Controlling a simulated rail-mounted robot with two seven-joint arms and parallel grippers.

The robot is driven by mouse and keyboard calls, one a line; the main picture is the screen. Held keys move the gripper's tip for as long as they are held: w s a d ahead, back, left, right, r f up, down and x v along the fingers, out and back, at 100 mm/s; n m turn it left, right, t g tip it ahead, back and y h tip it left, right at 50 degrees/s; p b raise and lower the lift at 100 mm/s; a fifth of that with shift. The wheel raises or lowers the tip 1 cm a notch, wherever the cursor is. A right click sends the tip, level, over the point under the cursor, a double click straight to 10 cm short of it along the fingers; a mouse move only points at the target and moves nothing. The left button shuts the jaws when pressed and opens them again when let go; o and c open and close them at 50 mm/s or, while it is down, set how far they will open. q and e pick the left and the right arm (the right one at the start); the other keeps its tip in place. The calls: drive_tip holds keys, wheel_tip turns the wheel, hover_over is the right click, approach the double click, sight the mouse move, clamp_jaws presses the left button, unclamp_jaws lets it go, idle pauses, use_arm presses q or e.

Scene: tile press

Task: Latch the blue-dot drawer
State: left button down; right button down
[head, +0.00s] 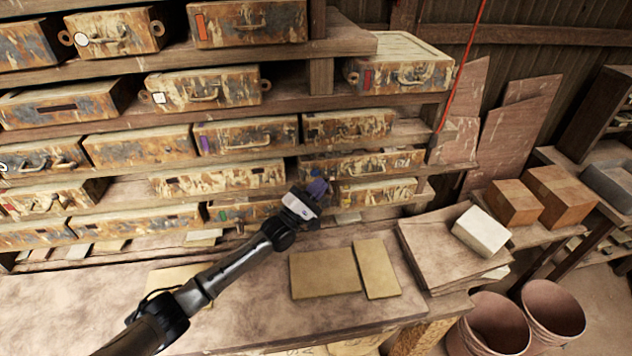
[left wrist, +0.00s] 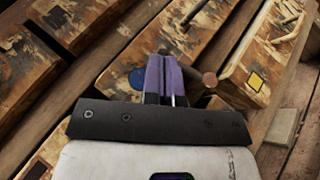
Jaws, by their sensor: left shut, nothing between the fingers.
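The blue-dot drawer (head: 375,163) is a weathered, paint-stained box front on the shelf rack in the head view. Its blue dot (left wrist: 137,78) shows in the left wrist view, just left of my fingers. My left gripper (head: 318,188) is shut and empty, with purple fingertips at the drawer's lower left end. In the left wrist view the fingertips (left wrist: 163,75) lie over the drawer face and hide part of it; I cannot tell whether they touch it. A small round brown knob (left wrist: 210,78) sits just right of the fingers. My right gripper is not in view.
A yellow-marked drawer (head: 385,192) lies directly below, and its yellow square (left wrist: 257,82) shows in the wrist view. A purple-marked drawer (head: 250,135) is up left. Tan boards (head: 325,274) lie on the bench below. Buckets (head: 553,312) stand at lower right.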

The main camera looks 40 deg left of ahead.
use_arm(q)
drive_tip(key=shift+w+d+r+m+g+h+p, duration=0.25)
drive_tip(key=shift+w+r+m+g+h+p, duration=0.15)
drive_tip(key=shift+m+g, duration=0.2)
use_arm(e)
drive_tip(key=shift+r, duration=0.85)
use_arm(q)
drive_tip(key=shift+d, duration=0.1)
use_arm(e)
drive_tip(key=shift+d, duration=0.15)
